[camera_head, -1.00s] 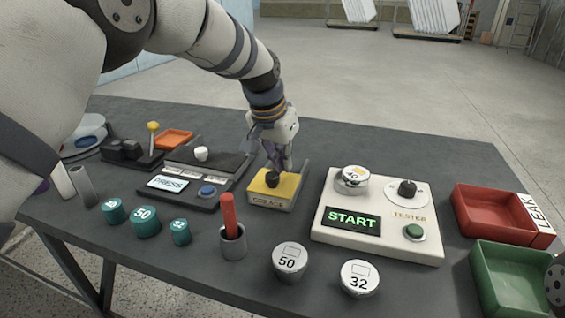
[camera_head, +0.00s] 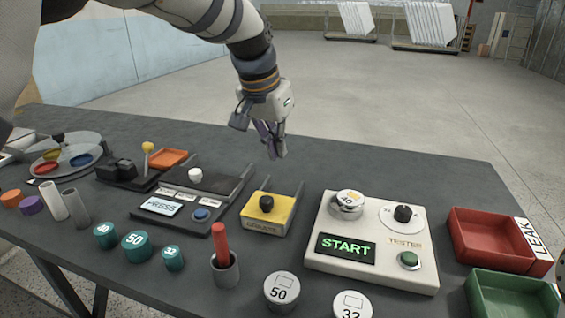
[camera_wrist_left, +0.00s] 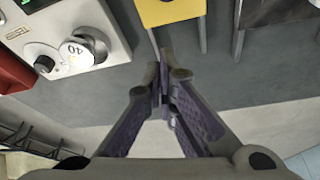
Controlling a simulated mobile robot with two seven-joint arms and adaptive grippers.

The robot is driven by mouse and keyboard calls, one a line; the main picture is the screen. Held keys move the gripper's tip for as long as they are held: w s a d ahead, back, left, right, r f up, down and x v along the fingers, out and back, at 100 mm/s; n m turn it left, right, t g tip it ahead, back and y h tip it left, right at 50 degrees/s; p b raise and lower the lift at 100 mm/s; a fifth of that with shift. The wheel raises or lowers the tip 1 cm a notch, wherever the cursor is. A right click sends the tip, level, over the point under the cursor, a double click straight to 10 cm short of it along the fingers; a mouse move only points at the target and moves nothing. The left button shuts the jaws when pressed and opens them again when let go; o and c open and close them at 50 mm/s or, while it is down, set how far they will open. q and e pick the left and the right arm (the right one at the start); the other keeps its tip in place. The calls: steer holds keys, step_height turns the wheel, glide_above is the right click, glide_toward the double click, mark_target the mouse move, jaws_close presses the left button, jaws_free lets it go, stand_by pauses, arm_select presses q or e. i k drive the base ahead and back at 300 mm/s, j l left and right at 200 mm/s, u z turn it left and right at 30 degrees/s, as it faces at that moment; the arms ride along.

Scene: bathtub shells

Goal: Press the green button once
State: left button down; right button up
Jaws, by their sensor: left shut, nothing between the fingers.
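The green button (camera_head: 409,260) is a small round button at the front right corner of the white tester box (camera_head: 372,277). The box's screen (camera_head: 345,248) reads START, and a metal piece marked 40 (camera_head: 349,203) sits on its back left beside a black knob (camera_head: 403,213). My left gripper (camera_head: 276,152) is shut and empty. It hangs above the far part of the table, behind the yellow grease box (camera_head: 265,217) and to the left of the tester. In the left wrist view its fingertips (camera_wrist_left: 164,72) meet, with the tester box (camera_wrist_left: 105,15) at upper left. The green button is not visible there.
A red tray (camera_head: 490,240) beside a LEAK label and a green tray (camera_head: 515,295) stand right of the tester. Metal weights (camera_head: 281,291), a cup with a red stick (camera_head: 225,270) and a press station (camera_head: 160,208) stand to the left. The table's back is clear.

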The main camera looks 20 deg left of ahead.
mark_target(410, 259)
steer(key=k, duration=1)
